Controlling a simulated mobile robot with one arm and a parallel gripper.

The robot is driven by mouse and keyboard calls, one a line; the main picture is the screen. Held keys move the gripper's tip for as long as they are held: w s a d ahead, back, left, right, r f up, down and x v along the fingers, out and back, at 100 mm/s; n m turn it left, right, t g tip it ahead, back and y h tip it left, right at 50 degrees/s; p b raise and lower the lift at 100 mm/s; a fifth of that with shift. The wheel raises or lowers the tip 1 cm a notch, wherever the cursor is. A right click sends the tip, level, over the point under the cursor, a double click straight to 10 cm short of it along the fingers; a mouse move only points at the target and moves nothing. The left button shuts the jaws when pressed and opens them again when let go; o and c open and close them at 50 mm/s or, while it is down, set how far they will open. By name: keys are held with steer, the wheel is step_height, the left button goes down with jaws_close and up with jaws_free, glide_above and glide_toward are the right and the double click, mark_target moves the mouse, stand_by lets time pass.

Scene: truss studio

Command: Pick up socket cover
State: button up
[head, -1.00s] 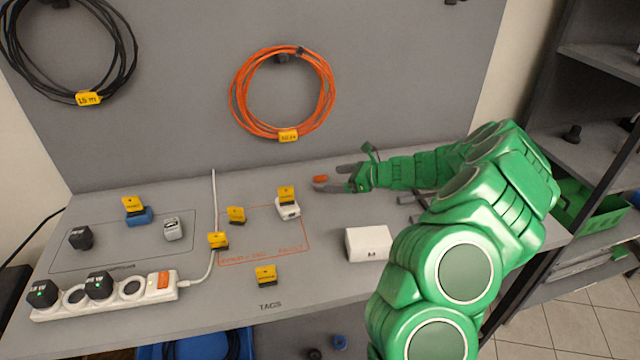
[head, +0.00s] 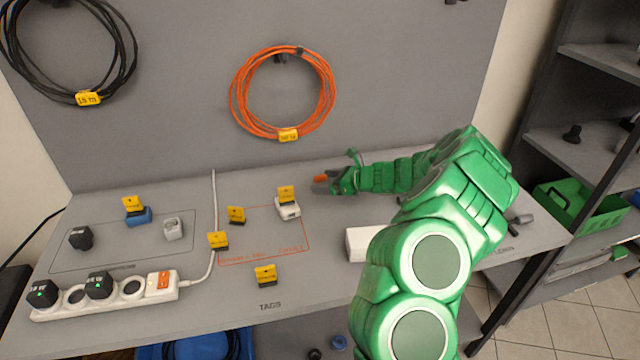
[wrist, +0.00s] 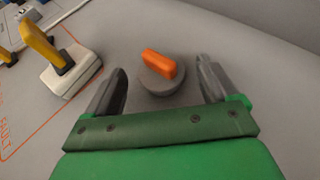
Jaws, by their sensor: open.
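The socket cover (wrist: 161,84) appears to be a round grey disc with an upright orange tab. It lies on the grey bench top. In the wrist view it sits between the fingers of my gripper (wrist: 163,70), with a gap on each side. My gripper is open and holds nothing. In the head view only the cover's orange tab (head: 320,179) shows clearly, at the tips of my gripper (head: 328,184); the grey disc is hard to make out there.
A white adapter with a yellow tag (head: 288,207) stands left of my gripper. A white box (head: 360,243) is partly hidden by my arm. A power strip (head: 105,294) lies front left. The upright back panel (head: 400,80) rises behind the bench.

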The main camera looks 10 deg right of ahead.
steer(key=shift+w+a+f, duration=0.25)
steer(key=shift+w+a, duration=0.2)
steer(key=c, duration=1.1)
